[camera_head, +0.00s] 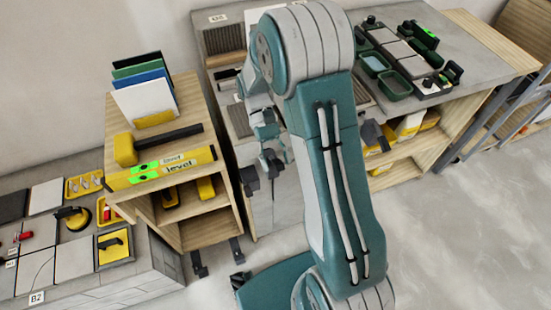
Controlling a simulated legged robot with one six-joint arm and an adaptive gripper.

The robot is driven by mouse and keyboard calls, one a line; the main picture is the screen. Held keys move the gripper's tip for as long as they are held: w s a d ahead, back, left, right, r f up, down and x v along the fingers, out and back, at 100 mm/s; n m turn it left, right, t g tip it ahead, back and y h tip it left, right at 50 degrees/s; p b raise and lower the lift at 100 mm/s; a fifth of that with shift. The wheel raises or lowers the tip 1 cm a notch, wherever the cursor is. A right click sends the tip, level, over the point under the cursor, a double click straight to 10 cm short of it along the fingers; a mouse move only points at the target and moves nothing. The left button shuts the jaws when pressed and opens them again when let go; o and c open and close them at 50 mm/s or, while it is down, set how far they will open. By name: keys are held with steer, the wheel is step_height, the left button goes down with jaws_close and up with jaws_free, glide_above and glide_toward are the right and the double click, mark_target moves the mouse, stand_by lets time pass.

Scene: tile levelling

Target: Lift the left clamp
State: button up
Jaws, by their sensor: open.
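My gripper (261,173) hangs below my wrist in front of the gap between the wooden cabinet and the grey bench. Its dark fingers are apart and no object shows between them. On the tiled platform (140,278) at the lower left, a small red-and-dark tool (22,236) lies on the tiles, and a red piece (106,213) sits in a yellow holder to its right. A round yellow-and-black tool (72,217) is between them. I cannot tell for certain which of these is the left clamp. My gripper is well to the right of them, touching none.
The wooden cabinet (214,228) carries a yellow level (165,168), a mallet (126,149) and upright panels (146,98). The grey bench (455,45) behind my arm holds dark green trays (394,84) and tools. The floor (455,230) at right is clear.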

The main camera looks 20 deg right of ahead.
mark_target(276, 161)
steer(key=v, duration=0.7)
steer(key=shift+w+f, duration=0.1)
steer(key=shift+w, duration=0.2)
steer(key=shift+s+r, duration=0.1)
steer(key=shift+r, duration=0.25)
steer(key=s+r+t, duration=1.3)
steer(key=s+t, duration=0.3)
steer(key=t, duration=0.1)
steer(key=shift+r, duration=0.15)
stand_by(0.8)
